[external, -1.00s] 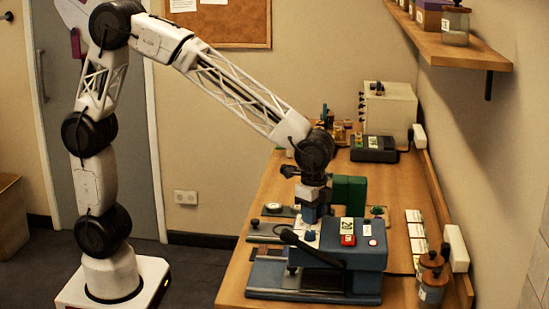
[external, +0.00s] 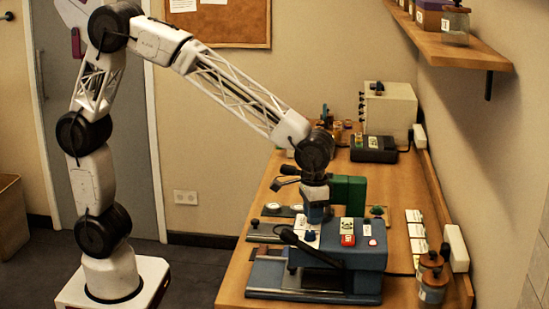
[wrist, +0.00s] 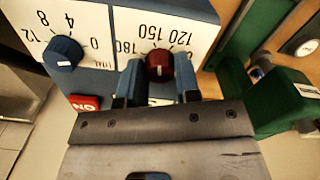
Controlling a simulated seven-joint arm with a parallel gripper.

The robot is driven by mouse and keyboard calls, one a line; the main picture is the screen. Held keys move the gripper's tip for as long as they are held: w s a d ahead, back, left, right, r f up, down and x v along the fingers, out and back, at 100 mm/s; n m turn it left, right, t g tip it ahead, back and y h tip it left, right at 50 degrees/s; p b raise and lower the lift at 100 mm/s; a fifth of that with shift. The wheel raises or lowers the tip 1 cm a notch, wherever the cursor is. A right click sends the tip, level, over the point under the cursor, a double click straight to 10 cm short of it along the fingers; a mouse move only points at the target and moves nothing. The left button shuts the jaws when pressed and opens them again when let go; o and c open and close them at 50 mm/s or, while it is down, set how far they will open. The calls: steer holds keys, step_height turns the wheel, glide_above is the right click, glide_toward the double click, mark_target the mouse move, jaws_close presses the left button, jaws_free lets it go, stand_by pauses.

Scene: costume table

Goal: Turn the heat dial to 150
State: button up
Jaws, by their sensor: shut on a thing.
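The heat dial (wrist: 160,64) is a dark red knob on a white scale plate (wrist: 130,35) marked 120, 150 and 180. In the wrist view my gripper (wrist: 159,82) has its two blue-grey fingers on either side of the dial, shut on it. A small pale mark shows on the dial; the value it points to is hard to tell. The blue heat press (external: 352,256) stands at the front of the table, with my gripper (external: 316,212) pointing down at its far left part. The red dial is hidden in the external view.
A blue timer knob (wrist: 62,54) and a red ON switch (wrist: 84,102) sit close to my fingers. The press's dark lever (external: 308,250) juts out in front.

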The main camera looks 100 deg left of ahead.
steer(key=shift+n, duration=1.1)
steer(key=o, duration=0.9)
steer(key=shift+r, duration=0.2)
steer(key=shift+r, duration=3.75)
